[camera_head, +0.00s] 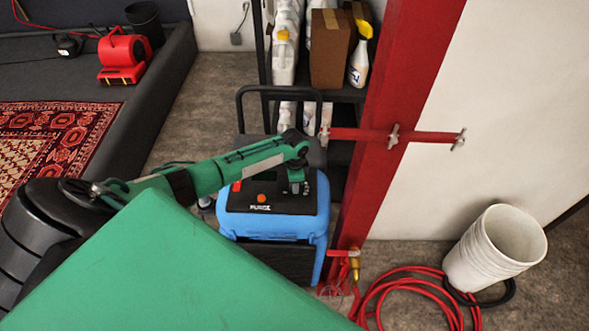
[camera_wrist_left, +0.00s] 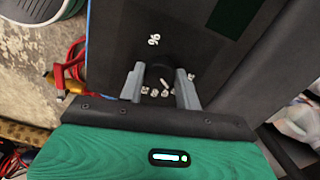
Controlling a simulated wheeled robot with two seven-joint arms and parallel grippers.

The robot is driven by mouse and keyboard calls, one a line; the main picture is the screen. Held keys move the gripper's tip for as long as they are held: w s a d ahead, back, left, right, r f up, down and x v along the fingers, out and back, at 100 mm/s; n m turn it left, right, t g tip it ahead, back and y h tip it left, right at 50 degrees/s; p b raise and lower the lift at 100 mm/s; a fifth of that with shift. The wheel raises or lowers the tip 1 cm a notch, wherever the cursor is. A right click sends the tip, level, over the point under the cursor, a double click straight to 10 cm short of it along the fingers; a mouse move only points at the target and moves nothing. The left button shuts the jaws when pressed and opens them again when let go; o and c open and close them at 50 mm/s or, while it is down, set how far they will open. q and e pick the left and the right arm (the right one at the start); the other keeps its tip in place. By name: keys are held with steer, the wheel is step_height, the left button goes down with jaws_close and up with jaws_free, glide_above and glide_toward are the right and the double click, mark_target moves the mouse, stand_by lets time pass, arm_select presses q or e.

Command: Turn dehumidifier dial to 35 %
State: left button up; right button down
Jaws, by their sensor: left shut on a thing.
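The dehumidifier (camera_head: 275,222) is a blue box with a black top panel. The panel carries an orange button (camera_head: 261,198) above the word PURGE and a red switch (camera_head: 236,186). My left gripper (camera_head: 296,187) is over the right part of that panel, pointing down, and covers the dial in the head view. In the left wrist view the black dial (camera_wrist_left: 161,74) sits between the two grey fingers, which are shut on it. White scale marks (camera_wrist_left: 154,92) and a percent sign (camera_wrist_left: 153,40) show around it; the numbers are too small to read. My right gripper is out of view.
A red post (camera_head: 400,90) with a pipe and valves stands right of the dehumidifier. A shelf with bottles and a cardboard box (camera_head: 331,50) is behind. A red hose (camera_head: 400,290) and white buckets (camera_head: 495,250) lie at right. A patterned rug (camera_head: 60,140) is at left.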

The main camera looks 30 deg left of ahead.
arm_select(q)
steer(key=shift+r+n+p, duration=0.1)
steer(key=shift+n+p, duration=0.6)
steer(key=shift+n, duration=0.6)
steer(key=o, duration=1)
steer(key=shift+c, duration=0.2)
